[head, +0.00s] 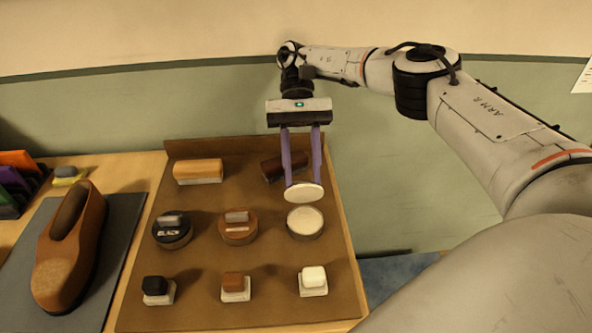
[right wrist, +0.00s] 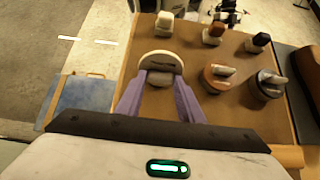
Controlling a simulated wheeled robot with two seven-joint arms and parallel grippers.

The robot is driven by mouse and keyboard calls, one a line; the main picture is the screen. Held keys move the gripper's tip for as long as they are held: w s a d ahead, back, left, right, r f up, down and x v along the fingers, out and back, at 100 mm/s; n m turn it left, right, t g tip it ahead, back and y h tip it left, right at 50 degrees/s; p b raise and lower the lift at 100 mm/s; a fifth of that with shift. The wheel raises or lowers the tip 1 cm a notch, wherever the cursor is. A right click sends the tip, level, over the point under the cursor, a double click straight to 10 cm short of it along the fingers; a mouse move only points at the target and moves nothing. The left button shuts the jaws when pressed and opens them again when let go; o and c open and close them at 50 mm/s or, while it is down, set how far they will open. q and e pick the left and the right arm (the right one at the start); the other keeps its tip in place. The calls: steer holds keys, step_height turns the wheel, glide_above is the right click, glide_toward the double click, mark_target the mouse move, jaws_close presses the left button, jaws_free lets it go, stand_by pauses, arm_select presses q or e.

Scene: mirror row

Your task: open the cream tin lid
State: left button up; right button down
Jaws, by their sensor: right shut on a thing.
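The cream tin (head: 305,222) stands open at the right of the brown tray's middle row, its pale inside showing. My right gripper (head: 303,180) is above and behind it, shut on the cream tin lid (head: 305,194). The lid is a pale round disc, held clear of the tin. In the right wrist view the lid (right wrist: 161,61) shows at the fingertips of my right gripper (right wrist: 159,85), and the tin is mostly hidden. My left gripper is in neither view.
A black tin (head: 172,230) and a brown tin (head: 238,227) stand left in the same row, lidded. Several small blocks line the tray's (head: 200,318) front. Two brushes, one tan (head: 198,171), one dark (head: 272,168), lie behind. A brown shoe (head: 70,250) lies left.

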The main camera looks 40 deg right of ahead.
steer(key=c, duration=1.2)
jaws_free()
step_height(320, 180, up, 10)
steer(key=shift+s, duration=0.1)
